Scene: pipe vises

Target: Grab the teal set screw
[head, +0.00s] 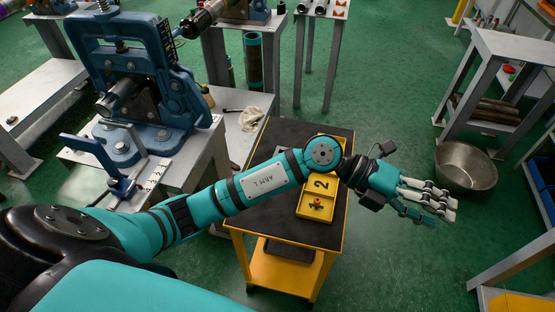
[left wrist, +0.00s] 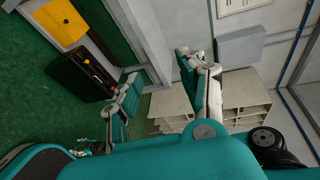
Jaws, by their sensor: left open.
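I cannot make out a teal set screw for certain in either view. A yellow tray (head: 301,212) marked "2" lies on the black top of a yellow cart. A small dark and orange part (head: 317,204) sits in the tray, too small to identify. My left arm reaches across the cart and covers part of the tray. My left gripper (head: 443,205) is open and empty, past the cart's right edge and in front of a metal bowl. Its spread fingers also show in the left wrist view (left wrist: 161,66). My right gripper is not in view.
A blue vise (head: 130,75) stands on a metal bench (head: 185,170) at the left. The yellow cart (head: 285,275) is beside it. The metal bowl (head: 466,168) is on the green floor near a metal stand (head: 505,50). Open floor lies right of the cart.

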